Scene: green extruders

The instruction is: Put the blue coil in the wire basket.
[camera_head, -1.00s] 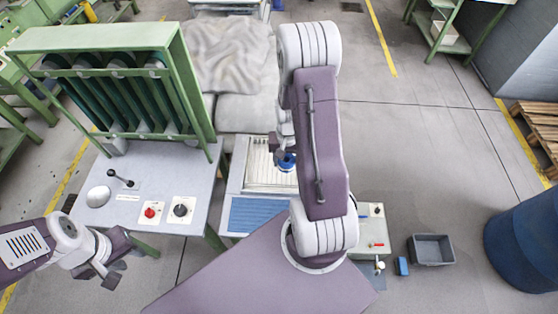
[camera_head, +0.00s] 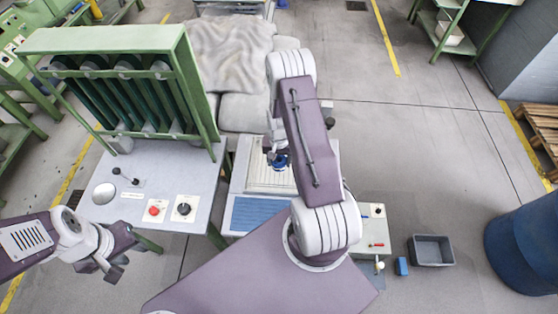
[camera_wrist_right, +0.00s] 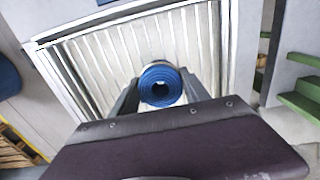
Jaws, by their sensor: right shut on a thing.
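The blue coil (camera_wrist_right: 161,86) is a ring-like roll between the two fingers of my right gripper (camera_wrist_right: 161,95). The gripper is shut on it. In the head view the coil (camera_head: 280,161) shows beside my right arm, over a pale slatted, rimmed frame that looks like the wire basket (camera_head: 256,183). In the right wrist view the basket's white slats (camera_wrist_right: 105,60) fill the space behind the coil. The gap between coil and slats cannot be judged. My left gripper (camera_head: 97,268) is at the lower left, away from both; its opening is unclear.
A grey bench (camera_head: 140,185) with a green frame and knobs stands at the left. A blue ribbed panel (camera_head: 257,214) lies in front of the basket. A grey bin (camera_head: 432,250), a small blue block (camera_head: 401,266) and a blue drum (camera_head: 525,240) stand at the right.

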